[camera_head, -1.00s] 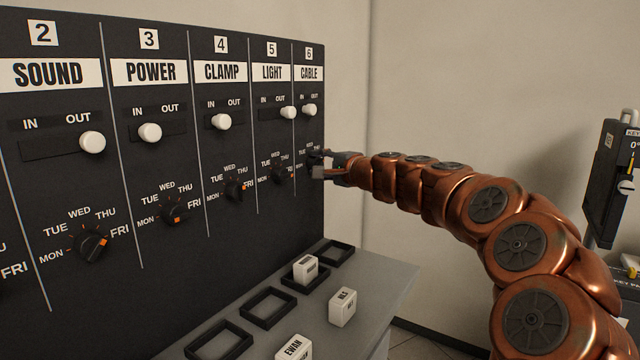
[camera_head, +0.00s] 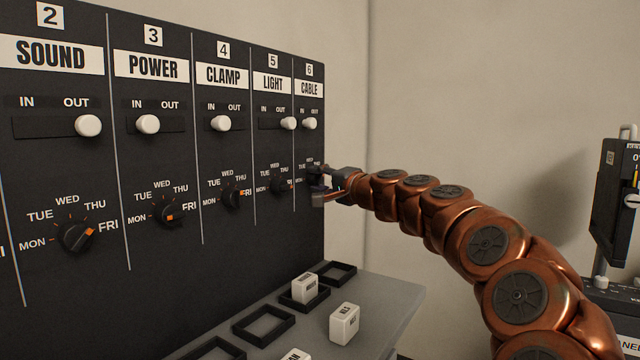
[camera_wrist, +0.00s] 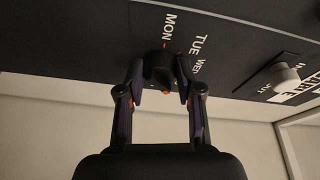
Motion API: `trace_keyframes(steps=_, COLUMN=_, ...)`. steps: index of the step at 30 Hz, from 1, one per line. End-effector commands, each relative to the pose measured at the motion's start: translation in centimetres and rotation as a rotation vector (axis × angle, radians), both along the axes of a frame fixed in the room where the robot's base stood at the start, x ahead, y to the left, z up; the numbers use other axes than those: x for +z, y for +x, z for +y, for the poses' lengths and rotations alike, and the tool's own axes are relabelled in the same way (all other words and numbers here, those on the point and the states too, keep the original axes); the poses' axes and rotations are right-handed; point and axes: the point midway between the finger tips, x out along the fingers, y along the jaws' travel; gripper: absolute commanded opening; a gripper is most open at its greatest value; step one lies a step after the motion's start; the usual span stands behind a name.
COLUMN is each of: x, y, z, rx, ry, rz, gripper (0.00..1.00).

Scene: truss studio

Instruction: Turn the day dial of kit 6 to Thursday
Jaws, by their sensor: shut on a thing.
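The kit 6 day dial is a dark knob (camera_wrist: 158,64) under the CABLE label (camera_head: 310,88), on the panel's far right column. My gripper (camera_head: 317,185) is at this dial and hides most of it in the head view. In the wrist view my gripper (camera_wrist: 162,88) has one finger on each side of the knob and is shut on it. MON, TUE and part of WED show around the knob; THU and FRI are not readable there. An orange spot shows on the knob's near side, but I cannot tell which day it points to.
The kit 5 dial (camera_head: 279,184) is close on the left. A grey shelf (camera_head: 385,310) with black frames and white blocks is below. Bare wall lies to the right.

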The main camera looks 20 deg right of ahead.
Motion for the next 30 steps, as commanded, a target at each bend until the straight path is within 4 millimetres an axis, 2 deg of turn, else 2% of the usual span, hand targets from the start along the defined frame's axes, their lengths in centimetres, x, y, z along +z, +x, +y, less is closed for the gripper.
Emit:
trace_keyframes(steps=7, x=0.0, y=0.0, z=0.1, rx=0.001, ry=0.0, rz=0.001, gripper=0.01)
trace_keyframes(steps=8, x=0.0, y=0.0, z=0.0, rx=0.001, ry=0.0, rz=0.001, gripper=0.39)
trace_keyframes(steps=14, x=0.0, y=0.0, z=0.0, rx=0.0, ry=0.0, rz=0.0, gripper=0.59)
trace_keyframes(steps=25, x=0.0, y=-0.2, z=-0.1, rx=0.0, ry=0.001, rz=0.0, gripper=0.61)
trace_keyframes(steps=30, x=0.1, y=-1.4, z=-0.5, rx=-0.002, ry=0.003, rz=-0.001, gripper=0.61)
